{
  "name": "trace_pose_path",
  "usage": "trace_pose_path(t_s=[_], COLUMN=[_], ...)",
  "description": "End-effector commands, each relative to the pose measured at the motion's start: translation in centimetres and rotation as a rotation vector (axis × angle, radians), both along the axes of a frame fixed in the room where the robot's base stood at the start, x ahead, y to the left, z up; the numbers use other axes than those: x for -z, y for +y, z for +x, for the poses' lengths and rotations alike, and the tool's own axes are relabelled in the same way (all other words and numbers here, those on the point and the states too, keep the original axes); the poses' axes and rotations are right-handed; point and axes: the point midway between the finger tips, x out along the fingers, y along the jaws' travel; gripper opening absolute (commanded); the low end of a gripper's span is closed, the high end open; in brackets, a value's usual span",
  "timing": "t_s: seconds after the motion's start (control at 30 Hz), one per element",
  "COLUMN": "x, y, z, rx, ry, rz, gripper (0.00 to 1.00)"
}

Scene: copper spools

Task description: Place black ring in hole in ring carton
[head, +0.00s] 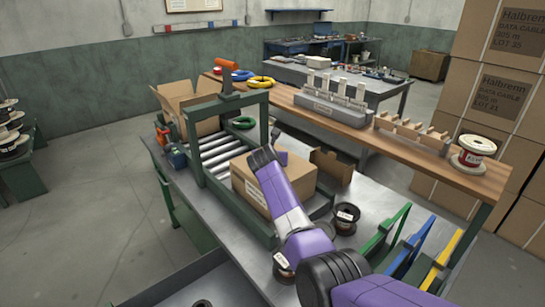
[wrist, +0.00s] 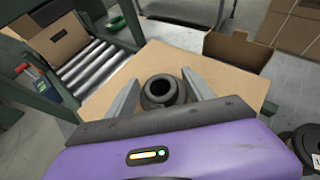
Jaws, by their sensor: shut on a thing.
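A black ring (wrist: 162,92) with a dark round opening sits between the fingertips of my gripper (wrist: 161,78) in the wrist view. My gripper is shut on it, above the tan top of a closed carton (wrist: 205,75). In the head view this carton (head: 252,193) stands on the near end of the roller conveyor, with a white label on its side. Whether ring and carton touch I cannot tell.
A green frame (head: 228,100) spans the rollers (head: 215,145); an open carton (head: 190,100) stands beyond. A small open brown box (head: 332,165) is right of the carton. Black spools (head: 345,217) and green, blue and yellow racks (head: 410,250) stand further right on the metal table.

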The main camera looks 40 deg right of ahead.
Motion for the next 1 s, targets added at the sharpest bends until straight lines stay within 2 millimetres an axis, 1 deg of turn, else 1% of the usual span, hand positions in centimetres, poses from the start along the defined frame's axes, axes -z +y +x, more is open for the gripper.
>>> trace_pose_path(t_s=[0.13,0.17,0.2,0.27,0.3,0.67,0.83,1.0], x=[0.1,0.1,0.1,0.1,0.1,-0.1,-0.8,-1.9], y=[0.0,0.0,0.0,0.0,0.0,0.1,0.8,2.2], z=[0.0,0.0,0.0,0.0,0.0,-0.1,-0.9,-2.4], rx=[0.000,0.000,0.000,0.000,0.000,0.000,0.001,-0.001], ry=[0.000,0.000,0.000,0.000,0.000,0.000,-0.001,-0.003], rz=[0.000,0.000,0.000,0.000,0.000,0.000,-0.002,-0.002], gripper=[0.22,0.63,0.71,0.82,0.84,0.84,0.84,0.84])
